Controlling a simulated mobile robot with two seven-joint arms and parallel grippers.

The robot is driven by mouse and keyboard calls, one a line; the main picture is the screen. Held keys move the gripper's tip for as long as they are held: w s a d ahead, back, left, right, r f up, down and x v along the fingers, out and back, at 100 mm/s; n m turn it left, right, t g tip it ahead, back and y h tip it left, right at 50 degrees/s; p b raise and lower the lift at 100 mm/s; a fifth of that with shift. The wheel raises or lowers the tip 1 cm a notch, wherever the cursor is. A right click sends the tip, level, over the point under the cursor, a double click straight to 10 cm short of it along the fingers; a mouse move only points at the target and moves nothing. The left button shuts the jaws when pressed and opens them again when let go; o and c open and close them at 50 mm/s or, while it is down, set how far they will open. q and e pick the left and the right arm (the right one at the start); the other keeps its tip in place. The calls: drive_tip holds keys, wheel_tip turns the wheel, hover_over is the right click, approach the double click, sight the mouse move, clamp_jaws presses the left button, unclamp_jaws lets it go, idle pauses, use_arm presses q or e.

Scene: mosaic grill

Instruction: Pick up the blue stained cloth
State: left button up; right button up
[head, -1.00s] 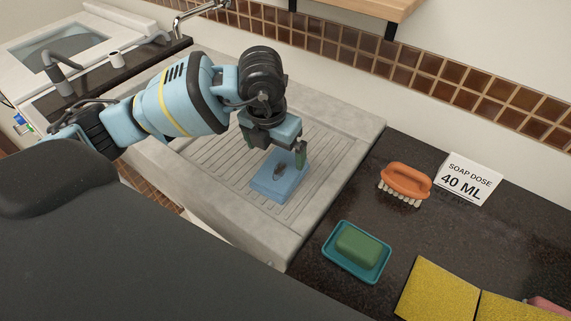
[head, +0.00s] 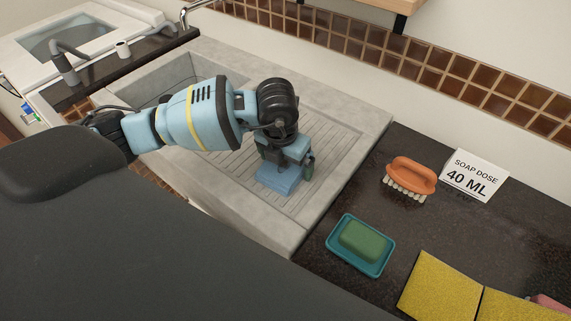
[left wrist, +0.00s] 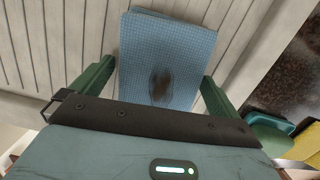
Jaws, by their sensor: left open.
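The blue cloth (head: 279,181) lies folded on the ribbed drainboard of the stone sink. In the left wrist view the cloth (left wrist: 165,45) shows a dark brown stain near its middle. My left gripper (head: 295,170) is low over the cloth and hides much of it in the head view. In the left wrist view its two green fingers (left wrist: 153,82) are spread apart, one on each side of the cloth's near part. The gripper is open; I cannot tell whether the fingers touch the cloth. My right gripper is not in view.
The sink's raised stone rim (head: 345,155) borders the drainboard. On the dark counter at the right are an orange brush (head: 411,176), a green soap in a teal dish (head: 341,259), yellow cloths (head: 440,285) and a soap dose card (head: 473,176). A faucet stands behind.

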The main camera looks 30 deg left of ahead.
use_arm(q)
drive_tip(key=c, duration=0.8)
drive_tip(key=shift+r, duration=0.15)
drive_tip(key=shift+r, duration=0.5)
wheel_tip(320, 180, up, 2)
drive_tip(key=shift+r, duration=0.2)
drive_tip(key=s+a, duration=0.1)
drive_tip(key=s, duration=0.3)
drive_tip(key=s+a, duration=0.2)
drive_tip(key=s, duration=0.2)
drive_tip(key=s+a+r+b, duration=0.1)
drive_tip(key=s+a, duration=0.1)
drive_tip(key=s, duration=0.3)
drive_tip(key=shift+a, duration=0.2)
drive_tip(key=shift+s+a+r, duration=0.1)
drive_tip(key=shift+s+a, duration=0.15)
drive_tip(key=shift+s, duration=0.45)
drive_tip(key=shift+s+r, duration=0.1)
drive_tip(key=shift+s, duration=0.1)
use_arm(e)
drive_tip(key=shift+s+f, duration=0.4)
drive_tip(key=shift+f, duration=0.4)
